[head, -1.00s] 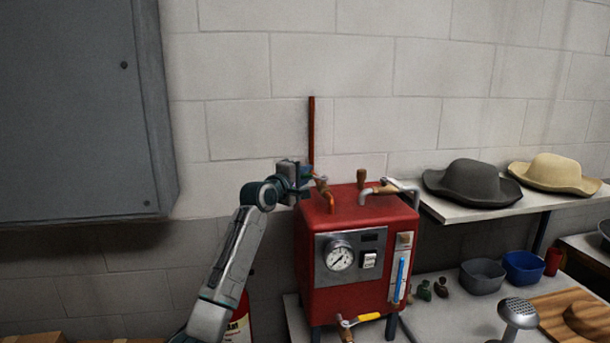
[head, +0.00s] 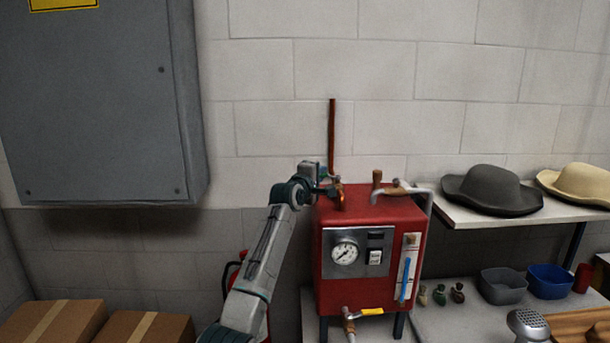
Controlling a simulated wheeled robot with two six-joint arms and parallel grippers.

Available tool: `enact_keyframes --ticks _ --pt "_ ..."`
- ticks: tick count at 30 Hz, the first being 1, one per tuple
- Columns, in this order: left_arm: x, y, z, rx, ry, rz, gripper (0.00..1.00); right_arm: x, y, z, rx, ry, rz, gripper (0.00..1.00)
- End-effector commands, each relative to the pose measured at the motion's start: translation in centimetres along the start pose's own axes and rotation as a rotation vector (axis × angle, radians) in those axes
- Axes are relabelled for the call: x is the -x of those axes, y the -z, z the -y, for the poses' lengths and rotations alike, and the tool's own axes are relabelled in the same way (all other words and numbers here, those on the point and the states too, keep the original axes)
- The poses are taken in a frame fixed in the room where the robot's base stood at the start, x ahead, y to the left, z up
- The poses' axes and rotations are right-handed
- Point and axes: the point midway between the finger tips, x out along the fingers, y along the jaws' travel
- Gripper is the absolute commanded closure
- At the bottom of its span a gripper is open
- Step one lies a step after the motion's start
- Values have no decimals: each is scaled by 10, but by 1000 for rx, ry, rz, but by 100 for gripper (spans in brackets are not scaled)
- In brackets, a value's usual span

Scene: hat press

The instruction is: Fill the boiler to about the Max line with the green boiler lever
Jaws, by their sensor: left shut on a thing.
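The red boiler (head: 333,285) stands on dark legs. Its front has a round pressure gauge (head: 345,251), a switch and, at the right, a sight glass (head: 406,278). A blue column fills the lower and middle part of the glass; the Max mark is too small to read. My left gripper (head: 325,181) is at the boiler's top left corner, beside a copper-coloured tap (head: 341,196). It is shut on what appears to be the green boiler lever (head: 322,172), mostly hidden by the jaws. My right gripper is out of view.
A second valve with a wooden handle (head: 377,178) and a curved pipe are on the boiler's top right. A yellow-handled tap (head: 366,312) is below. A shelf with two hats (head: 492,188) is at right; a grey cabinet (head: 95,110) is at left.

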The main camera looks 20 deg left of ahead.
Motion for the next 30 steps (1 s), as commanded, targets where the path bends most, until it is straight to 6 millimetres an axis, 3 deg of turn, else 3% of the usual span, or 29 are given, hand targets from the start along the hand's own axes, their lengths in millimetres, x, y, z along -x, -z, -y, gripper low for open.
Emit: enact_keyframes --ticks 3,8,9,12,23,30 --pt "-1 -2 1 -1 1 1 100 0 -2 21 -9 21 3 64" --pt "-1 -1 1 0 2 1 100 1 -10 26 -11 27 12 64" --pt "-1 -1 1 0 2 1 89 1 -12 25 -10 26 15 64" --pt "-1 -1 1 0 2 1 70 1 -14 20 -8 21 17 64" --pt "2 -1 1 -1 0 0 69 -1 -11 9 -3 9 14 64" --pt "28 -1 4 -2 -2 1 69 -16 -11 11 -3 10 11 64"
